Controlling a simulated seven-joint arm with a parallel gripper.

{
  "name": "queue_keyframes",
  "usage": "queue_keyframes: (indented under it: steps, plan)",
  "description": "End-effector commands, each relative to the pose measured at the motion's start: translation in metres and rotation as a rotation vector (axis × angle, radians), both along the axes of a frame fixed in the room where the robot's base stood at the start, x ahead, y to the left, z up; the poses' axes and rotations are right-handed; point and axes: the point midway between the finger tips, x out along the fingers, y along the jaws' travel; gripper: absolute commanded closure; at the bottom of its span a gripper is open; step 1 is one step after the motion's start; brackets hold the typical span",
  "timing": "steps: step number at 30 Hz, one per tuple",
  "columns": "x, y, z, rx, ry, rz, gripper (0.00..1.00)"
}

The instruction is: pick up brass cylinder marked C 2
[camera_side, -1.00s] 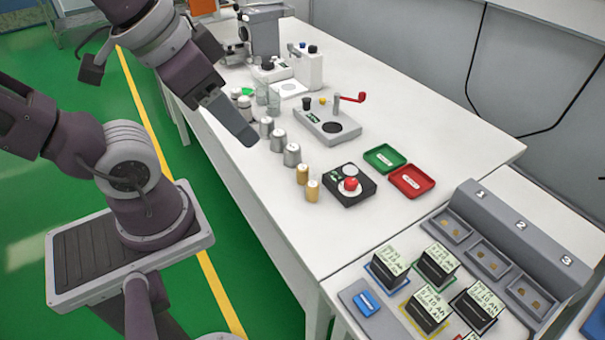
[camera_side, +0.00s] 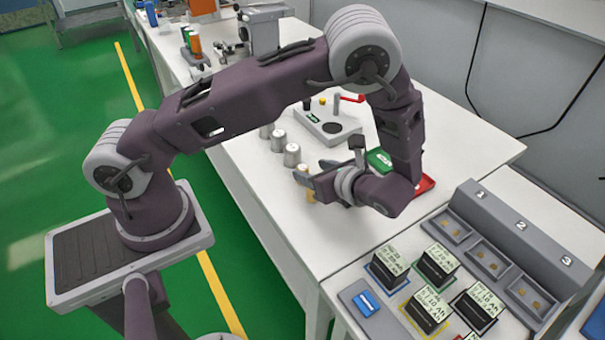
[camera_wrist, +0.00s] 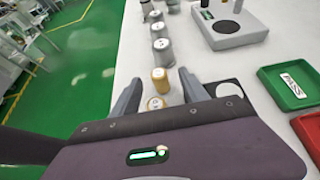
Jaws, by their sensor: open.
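Two brass cylinders stand upright in a row along the near edge of the white table. In the wrist view, the farther one (camera_wrist: 161,82) appears between the fingertips and the nearer one (camera_wrist: 154,103) lower between the fingers, partly hidden by my gripper body. Their markings are too small to read, so I cannot tell which is C 2. In the side view my gripper (camera_side: 314,174) is low by them, lying roughly level, fingers apart and empty. It partly covers both the farther cylinder (camera_side: 302,169) and the nearer cylinder (camera_side: 310,196). Contact cannot be told.
Several grey metal cylinders (camera_wrist: 162,51) continue the row beyond the brass ones. A grey fixture (camera_side: 331,126) stands behind. A green tray (camera_wrist: 292,82) and a red tray (camera_wrist: 308,127) lie to the right. The table edge drops to green floor on the left.

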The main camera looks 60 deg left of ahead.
Motion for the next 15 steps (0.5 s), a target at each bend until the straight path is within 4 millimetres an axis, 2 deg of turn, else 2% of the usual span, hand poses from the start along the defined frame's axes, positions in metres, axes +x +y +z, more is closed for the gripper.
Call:
queue_keyframes:
  steps: [8,15]
  plan:
    - [-0.003,0.041,-0.026,0.0,0.002,0.005,0.48]
    - [-0.003,0.045,-0.029,-0.003,-0.001,0.004,0.48]
